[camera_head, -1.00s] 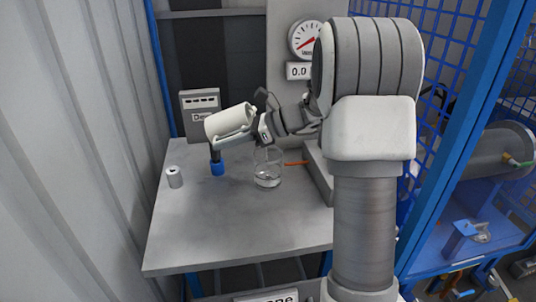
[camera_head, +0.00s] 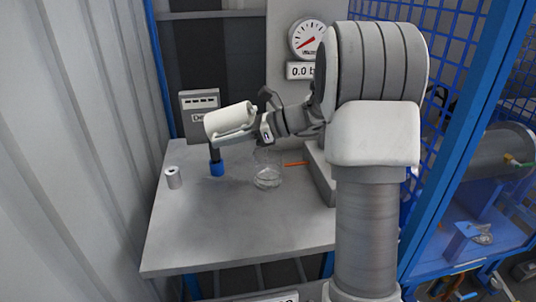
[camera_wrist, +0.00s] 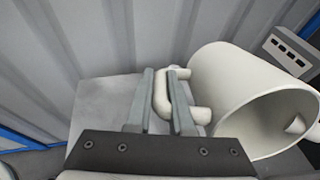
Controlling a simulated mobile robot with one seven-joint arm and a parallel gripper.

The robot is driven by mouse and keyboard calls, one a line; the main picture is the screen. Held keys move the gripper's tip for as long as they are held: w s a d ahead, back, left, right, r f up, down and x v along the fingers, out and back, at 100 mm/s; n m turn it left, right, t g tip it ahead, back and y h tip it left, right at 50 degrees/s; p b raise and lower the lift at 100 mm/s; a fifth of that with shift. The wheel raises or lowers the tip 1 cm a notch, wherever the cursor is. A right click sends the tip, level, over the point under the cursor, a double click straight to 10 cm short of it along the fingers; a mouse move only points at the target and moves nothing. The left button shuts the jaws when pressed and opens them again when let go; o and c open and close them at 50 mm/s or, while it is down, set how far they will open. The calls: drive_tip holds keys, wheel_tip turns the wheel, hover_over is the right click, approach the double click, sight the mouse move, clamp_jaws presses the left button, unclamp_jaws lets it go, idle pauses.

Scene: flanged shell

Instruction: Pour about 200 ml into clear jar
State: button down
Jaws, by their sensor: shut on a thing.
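A white jug (camera_head: 228,120) is in my gripper (camera_head: 266,130), held in the air on its side above the table. In the wrist view the two fingers of my gripper (camera_wrist: 163,97) are shut on the handle of the jug (camera_wrist: 235,85), whose wide mouth faces the lower right. A pale shape shows inside the mouth; I cannot tell what it is. The clear jar (camera_head: 267,179) stands on the table, below and right of the jug. Its upper part is faint, and its fill level is hard to read. No falling stream is visible.
A small grey can (camera_head: 173,178) and a dark post with a blue base (camera_head: 217,168) stand left of the jar. An orange rod (camera_head: 295,163) and a grey block lie to its right. The front of the grey table (camera_head: 225,235) is clear.

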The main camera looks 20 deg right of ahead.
drive_tip(key=shift+r, duration=0.1)
idle(0.3)
drive_tip(key=shift+s+d+f+t+y+b, duration=0.15)
drive_tip(key=shift+d+f+y+b, duration=0.15)
drive_tip(key=shift+f+b, duration=0.35)
drive_tip(key=shift+s+d+f+t+y+b, duration=0.15)
drive_tip(key=shift+f+y+b, duration=0.2)
drive_tip(key=shift+b, duration=0.35)
drive_tip(key=shift+w, duration=0.1)
